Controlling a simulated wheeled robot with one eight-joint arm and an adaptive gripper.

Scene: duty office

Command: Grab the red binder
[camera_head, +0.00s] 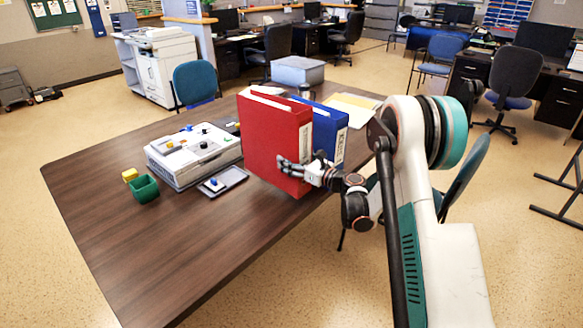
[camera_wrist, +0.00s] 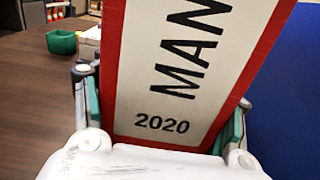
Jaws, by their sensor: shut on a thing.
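The red binder (camera_head: 272,135) stands upright on the brown table in the head view, with its labelled spine toward my arm. My gripper (camera_head: 297,172) is at the lower part of its spine, with the fingers around it. In the wrist view the red binder's spine (camera_wrist: 180,75) fills the middle, its white label reading "MAN" and "2020". My gripper (camera_wrist: 160,105) has one finger on each side of the spine and is shut on it. Whether the binder's base touches the table is hard to tell.
A blue binder (camera_head: 329,133) stands close beside the red one on the right. A grey-white device (camera_head: 193,155), a small tray (camera_head: 222,182), a green cup (camera_head: 144,188) and a yellow block (camera_head: 130,175) lie to the left. The table's near left part (camera_head: 190,240) is clear.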

